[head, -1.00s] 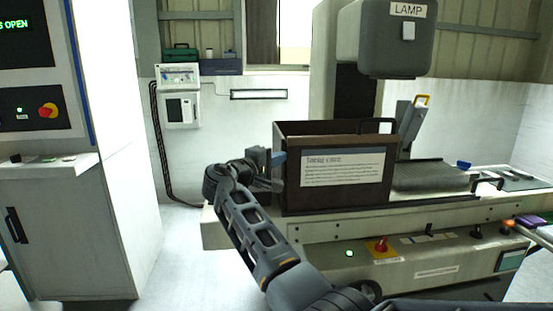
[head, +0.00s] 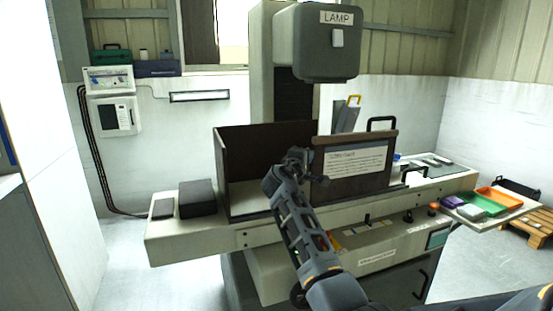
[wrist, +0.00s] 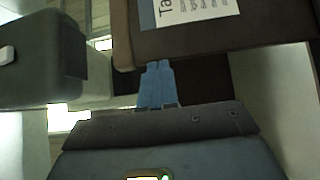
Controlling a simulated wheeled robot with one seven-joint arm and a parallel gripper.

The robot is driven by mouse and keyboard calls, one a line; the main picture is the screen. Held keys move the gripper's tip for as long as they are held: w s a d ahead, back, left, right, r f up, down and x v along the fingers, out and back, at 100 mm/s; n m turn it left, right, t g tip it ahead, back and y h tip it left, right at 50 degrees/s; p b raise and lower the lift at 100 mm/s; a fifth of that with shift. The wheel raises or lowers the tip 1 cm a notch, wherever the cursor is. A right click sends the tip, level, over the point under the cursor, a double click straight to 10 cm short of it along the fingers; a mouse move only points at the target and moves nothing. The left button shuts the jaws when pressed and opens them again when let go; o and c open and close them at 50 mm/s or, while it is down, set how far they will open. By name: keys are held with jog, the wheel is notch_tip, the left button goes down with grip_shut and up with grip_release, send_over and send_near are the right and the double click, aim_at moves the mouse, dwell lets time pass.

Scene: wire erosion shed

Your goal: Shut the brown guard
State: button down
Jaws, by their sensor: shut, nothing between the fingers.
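The brown guard (head: 352,170) is a dark brown panel with a white label and a black handle on top. It stands along the front of the machine table, covering the right part. A gap at its left shows the table and a dark back panel (head: 265,155). My gripper (wrist: 155,66) is shut and empty, its blue fingertips close to the guard's edge in the wrist view; whether they touch is unclear. In the head view my gripper (head: 300,160) is at the guard's left end, its fingertips hard to make out. The guard's label also shows in the wrist view (wrist: 195,10).
A black box (head: 197,198) sits on the table (head: 170,235) at the left. The lamp (head: 318,45) hangs above. Coloured trays (head: 497,198) are at the right. A white cabinet (head: 50,190) stands left, with clear floor between.

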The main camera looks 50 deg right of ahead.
aim_at(338, 150)
jog(key=s+d, duration=0.1)
jog(key=d, duration=0.1)
jog(key=s+d, duration=0.2)
jog(key=d, duration=0.1)
jog(key=s+d, duration=0.2)
jog(key=d, duration=0.1)
jog(key=shift+s, duration=0.15)
jog(key=shift+s+d+r, duration=0.1)
jog(key=shift+s+d, duration=0.1)
jog(key=shift+s, duration=0.05)
